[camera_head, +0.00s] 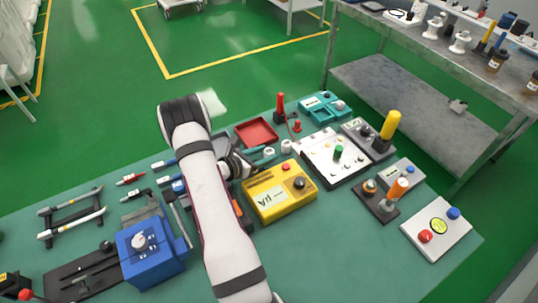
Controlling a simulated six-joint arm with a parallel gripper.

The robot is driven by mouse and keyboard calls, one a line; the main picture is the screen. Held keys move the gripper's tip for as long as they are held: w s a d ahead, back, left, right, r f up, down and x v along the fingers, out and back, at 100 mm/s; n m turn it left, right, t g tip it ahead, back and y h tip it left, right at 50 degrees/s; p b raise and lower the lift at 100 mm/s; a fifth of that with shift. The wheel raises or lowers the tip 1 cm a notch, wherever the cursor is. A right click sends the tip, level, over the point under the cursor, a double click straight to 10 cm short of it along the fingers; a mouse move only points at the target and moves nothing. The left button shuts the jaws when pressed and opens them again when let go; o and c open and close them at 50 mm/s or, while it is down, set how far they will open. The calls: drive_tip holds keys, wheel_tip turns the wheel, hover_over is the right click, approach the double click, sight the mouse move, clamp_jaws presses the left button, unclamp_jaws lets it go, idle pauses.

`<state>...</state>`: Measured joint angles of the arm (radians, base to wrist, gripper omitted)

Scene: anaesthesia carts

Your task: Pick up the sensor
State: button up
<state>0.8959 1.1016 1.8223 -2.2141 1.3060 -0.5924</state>
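I cannot tell for certain which thing is the sensor. A small white cylindrical piece (286,146) stands on the green table beside the red tray, and a smaller white piece (269,152) lies just left of it. My gripper (262,160) points right from the end of my white arm, low over the table behind the yellow box. Its tips are close to the small white pieces. My arm hides part of the gripper, and the fingers are too small to show whether they are open or hold anything.
Close around my gripper are a yellow control box (279,191), a red tray (256,132) and a white panel (335,156). A blue box (150,250) and several screwdrivers (131,179) lie left of my arm.

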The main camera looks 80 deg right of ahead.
clamp_jaws()
wheel_tip(320, 180, up, 4)
drive_tip(key=shift+r, duration=0.25)
drive_tip(key=s+a+r, duration=0.3)
drive_tip(key=s+r, duration=0.3)
drive_tip(key=s, duration=0.5)
drive_tip(key=w+f+m+g+y, duration=0.1)
drive_tip(key=w, duration=0.3)
drive_tip(key=w+a+f+m+g+y, duration=0.1)
drive_tip(key=w+f+m, duration=0.1)
drive_tip(key=w, duration=0.3)
drive_tip(key=w+a+f+m+g+y, duration=0.1)
drive_tip(key=w+f+g, duration=0.1)
drive_tip(key=w, duration=0.3)
drive_tip(key=shift+w+a+f+m+y, duration=0.15)
drive_tip(key=shift+f+m+y, duration=0.05)
drive_tip(key=shift+m+y, duration=0.1)
drive_tip(key=shift+w+f, duration=0.15)
drive_tip(key=shift+f, duration=0.95)
drive_tip(key=shift+w+f, duration=0.1)
drive_tip(key=shift+f, duration=0.95)
